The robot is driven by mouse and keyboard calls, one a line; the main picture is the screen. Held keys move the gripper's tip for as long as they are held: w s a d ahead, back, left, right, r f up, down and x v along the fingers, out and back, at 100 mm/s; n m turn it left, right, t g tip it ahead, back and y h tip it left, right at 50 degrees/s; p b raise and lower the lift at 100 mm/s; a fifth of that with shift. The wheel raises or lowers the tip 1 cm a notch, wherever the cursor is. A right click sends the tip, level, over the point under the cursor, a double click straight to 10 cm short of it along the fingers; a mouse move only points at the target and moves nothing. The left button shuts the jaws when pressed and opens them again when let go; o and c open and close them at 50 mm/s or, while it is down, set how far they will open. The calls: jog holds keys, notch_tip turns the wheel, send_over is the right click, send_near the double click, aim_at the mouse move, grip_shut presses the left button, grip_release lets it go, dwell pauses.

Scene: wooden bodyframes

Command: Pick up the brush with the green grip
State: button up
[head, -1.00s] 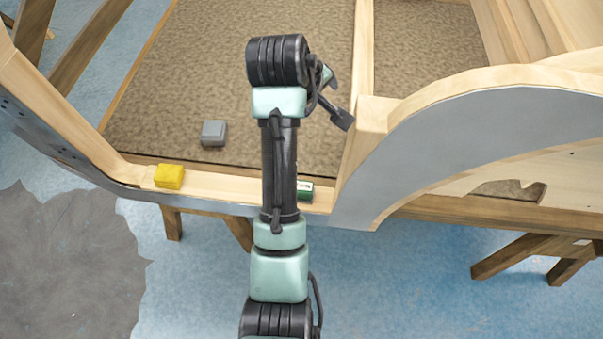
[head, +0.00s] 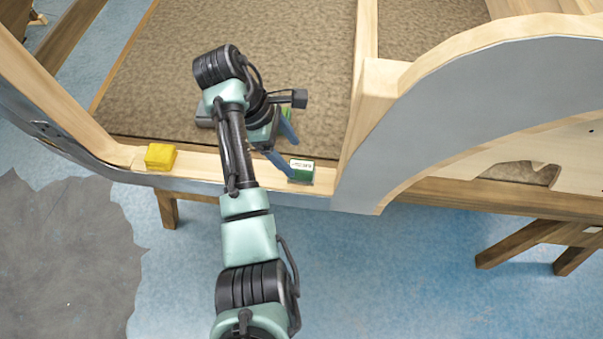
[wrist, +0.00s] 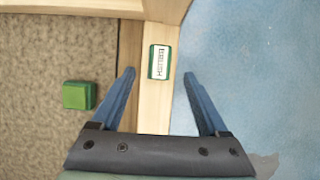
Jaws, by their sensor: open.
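The brush (wrist: 159,62) is a small block with green edges and a white label that seems to read "BRUSH". It lies on the light wooden sill; in the head view it (head: 301,174) sits just left of the sill's corner with the grey arch panel. My gripper (head: 285,148) is open and empty, with blue fingers, close to the brush on its left. In the wrist view the brush lies ahead, about midway between the fingertips (wrist: 159,74), with no finger seen touching it.
A green block (wrist: 78,95) lies on the brown carpeted floor panel (head: 250,40), mostly hidden by my gripper in the head view. A yellow block (head: 160,157) sits on the sill to the left. A grey block (head: 204,116) is partly behind my arm. A wooden upright (head: 368,105) rises beside the brush.

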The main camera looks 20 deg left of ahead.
aim_at(300, 165)
jog(key=x, duration=0.6)
jog(key=shift+d+f, duration=0.25)
jog(key=shift+f, duration=0.05)
grip_shut()
